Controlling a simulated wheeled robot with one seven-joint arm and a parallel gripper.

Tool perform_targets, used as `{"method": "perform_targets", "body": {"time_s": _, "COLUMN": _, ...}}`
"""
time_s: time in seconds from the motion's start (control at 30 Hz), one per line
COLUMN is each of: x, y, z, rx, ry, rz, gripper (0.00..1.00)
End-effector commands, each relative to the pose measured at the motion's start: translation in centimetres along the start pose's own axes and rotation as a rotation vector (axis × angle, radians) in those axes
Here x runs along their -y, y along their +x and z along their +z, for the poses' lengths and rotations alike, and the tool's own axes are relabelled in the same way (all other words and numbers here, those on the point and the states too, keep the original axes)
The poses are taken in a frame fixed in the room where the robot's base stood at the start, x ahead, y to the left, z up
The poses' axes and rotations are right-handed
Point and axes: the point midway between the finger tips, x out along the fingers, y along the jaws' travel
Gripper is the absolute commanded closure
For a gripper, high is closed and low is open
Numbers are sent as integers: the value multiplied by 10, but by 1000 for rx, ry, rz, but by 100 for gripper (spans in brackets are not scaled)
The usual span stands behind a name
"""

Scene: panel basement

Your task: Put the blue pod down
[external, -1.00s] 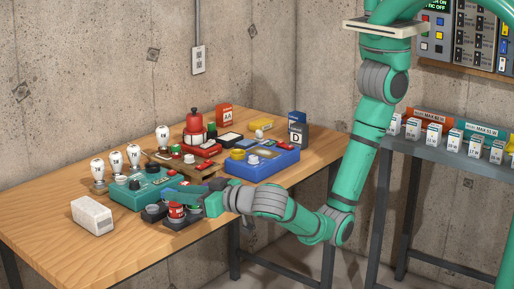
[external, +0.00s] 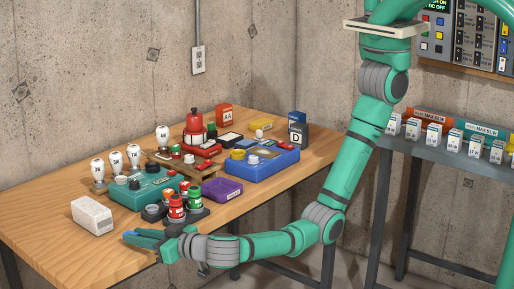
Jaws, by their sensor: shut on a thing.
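My gripper (external: 143,240) is low at the table's front edge, in front of the black tray with red and green pods. It is shut on the blue pod (external: 148,233), of which only a narrow blue strip shows between the fingers. The fingers hide most of the pod. I cannot tell whether it touches the wooden table (external: 75,252).
A black tray (external: 153,214) with red (external: 177,207) and green pods stands just behind my gripper. A purple tray (external: 222,190) lies right of it, and a teal box (external: 128,200) behind. A white block (external: 92,216) stands to the left. The front-left tabletop is bare.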

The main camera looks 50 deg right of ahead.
Motion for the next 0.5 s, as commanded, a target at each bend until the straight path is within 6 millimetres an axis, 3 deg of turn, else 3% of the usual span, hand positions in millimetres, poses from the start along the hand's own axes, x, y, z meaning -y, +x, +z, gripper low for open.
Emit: {"method": "perform_targets", "body": {"time_s": 0.5, "x": 0, "y": 2, "z": 11, "rx": 0, "ry": 1, "rz": 0, "gripper": 98}}
